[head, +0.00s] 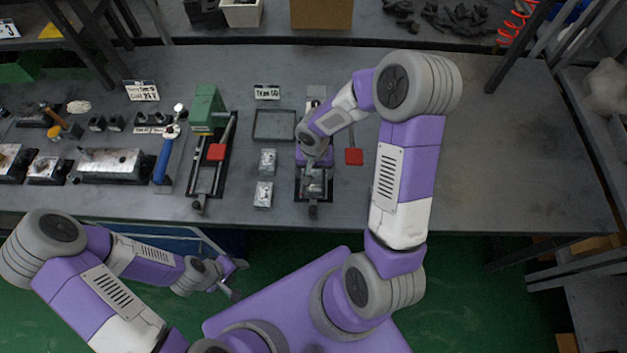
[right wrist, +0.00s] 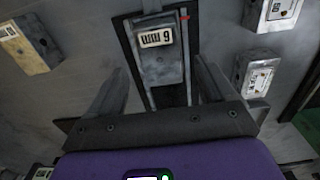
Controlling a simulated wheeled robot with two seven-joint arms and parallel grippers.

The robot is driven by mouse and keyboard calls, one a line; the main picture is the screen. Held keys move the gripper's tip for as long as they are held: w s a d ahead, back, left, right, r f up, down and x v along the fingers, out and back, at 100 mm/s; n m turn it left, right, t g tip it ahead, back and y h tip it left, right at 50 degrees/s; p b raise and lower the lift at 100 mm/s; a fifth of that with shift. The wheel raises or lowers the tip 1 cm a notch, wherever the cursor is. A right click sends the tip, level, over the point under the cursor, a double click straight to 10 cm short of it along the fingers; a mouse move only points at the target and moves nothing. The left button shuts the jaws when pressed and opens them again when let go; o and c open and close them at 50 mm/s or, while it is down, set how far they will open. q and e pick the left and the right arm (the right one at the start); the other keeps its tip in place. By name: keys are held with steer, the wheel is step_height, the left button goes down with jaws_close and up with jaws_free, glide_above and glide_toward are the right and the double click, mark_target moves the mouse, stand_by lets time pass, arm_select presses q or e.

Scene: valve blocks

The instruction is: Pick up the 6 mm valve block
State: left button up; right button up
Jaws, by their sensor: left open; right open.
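The 6 mm valve block (right wrist: 163,64) is a grey metal block with a white label that appears upside down in the right wrist view. It lies in a dark narrow fixture (right wrist: 131,40). My right gripper (right wrist: 158,75) is open, with one finger on each side of the block and visible gaps between; nothing is gripped. In the head view my right gripper (head: 315,172) is above the fixture on the table and largely covers the block. My left gripper (head: 230,282) is open and empty, low in front of the table, away from the block.
Two small labelled metal blocks (head: 267,161) (head: 263,194) stand left of the fixture, below a dark tray (head: 274,125). A green-ended vise (head: 207,110) is further left. A red-ended item (head: 353,156) lies right. The table's right side (head: 520,150) is clear.

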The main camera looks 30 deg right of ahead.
mark_target(314, 178)
step_height(314, 178, down, 4)
steer(key=shift+r+b, duration=0.1)
steer(key=shift+b, duration=0.2)
steer(key=shift+r, duration=0.1)
jaws_close()
